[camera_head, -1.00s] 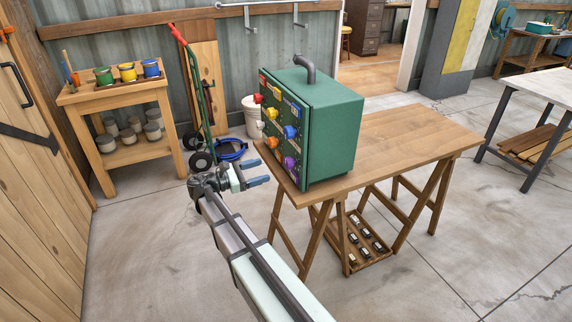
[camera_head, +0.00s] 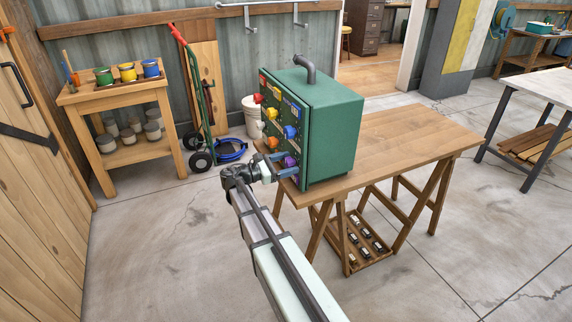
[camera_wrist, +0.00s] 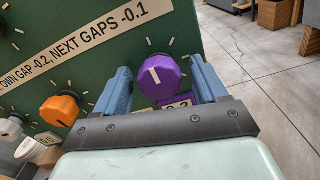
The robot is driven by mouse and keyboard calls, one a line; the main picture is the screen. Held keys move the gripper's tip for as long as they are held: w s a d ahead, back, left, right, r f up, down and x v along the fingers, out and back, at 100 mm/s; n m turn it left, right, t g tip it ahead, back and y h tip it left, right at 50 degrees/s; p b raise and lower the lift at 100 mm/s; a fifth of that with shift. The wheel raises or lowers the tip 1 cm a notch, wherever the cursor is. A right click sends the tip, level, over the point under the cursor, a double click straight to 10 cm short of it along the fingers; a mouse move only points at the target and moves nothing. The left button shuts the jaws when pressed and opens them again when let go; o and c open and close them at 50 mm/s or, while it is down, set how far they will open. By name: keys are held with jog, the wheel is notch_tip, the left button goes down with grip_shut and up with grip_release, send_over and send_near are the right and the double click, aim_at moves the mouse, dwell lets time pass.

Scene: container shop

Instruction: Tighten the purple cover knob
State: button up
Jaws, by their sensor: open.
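The purple cover knob (camera_wrist: 162,78) is faceted and has a white pointer line. It sits low on the front of the green cabinet (camera_head: 330,130), near the panel's right edge in the wrist view. In the head view the knob (camera_head: 290,161) is partly hidden by my gripper (camera_head: 286,165). My gripper is open, with its blue fingers on either side of the knob in the wrist view (camera_wrist: 163,90). A gap shows beside each finger, and I cannot tell whether either one touches the knob. White tick marks surround the knob.
An orange knob (camera_wrist: 60,110) is left of my left finger in the wrist view. Other coloured knobs cover the panel, including a blue one (camera_head: 290,131). The cabinet stands on a wooden trestle table (camera_head: 400,140), whose right side is clear.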

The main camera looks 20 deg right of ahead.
jog(key=c, duration=1)
jog(key=shift+c, duration=0.2)
jog(key=shift+m, duration=0.3)
jog(key=m, duration=0.4)
jog(key=shift+m, duration=2)
jog(key=o, duration=1)
